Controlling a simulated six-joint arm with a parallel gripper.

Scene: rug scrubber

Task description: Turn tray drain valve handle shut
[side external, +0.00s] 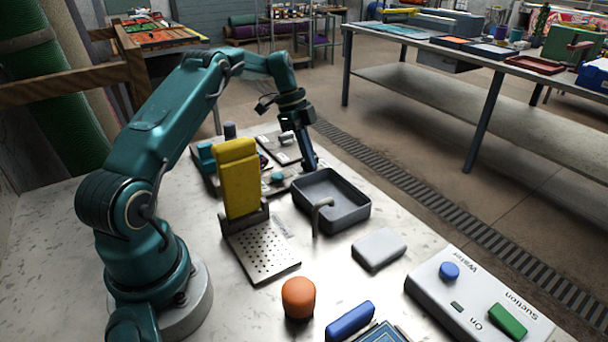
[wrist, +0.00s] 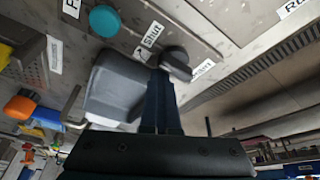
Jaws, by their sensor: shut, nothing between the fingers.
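The valve handle (wrist: 176,60) is a dark grey lever on the grey panel in the wrist view. A "Shut" label (wrist: 150,35) lies above and left of it, and another label (wrist: 203,69), hard to read, lies to its right. Which mark the lever points to is unclear. My gripper (wrist: 158,75) is shut and empty, its fingertips right at the handle's left side; I cannot tell whether they touch. In the side external view my gripper (side external: 312,164) points down behind the dark grey tray (side external: 356,213), and I cannot make out the handle there.
A teal knob (wrist: 104,21) sits on the panel near the handle. A yellow block (side external: 239,178) stands upright beside a perforated metal plate (side external: 262,252). An orange knob (side external: 298,297), a pale grey block (side external: 379,248) and a Water/Suction control box (side external: 470,300) are nearer the camera.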

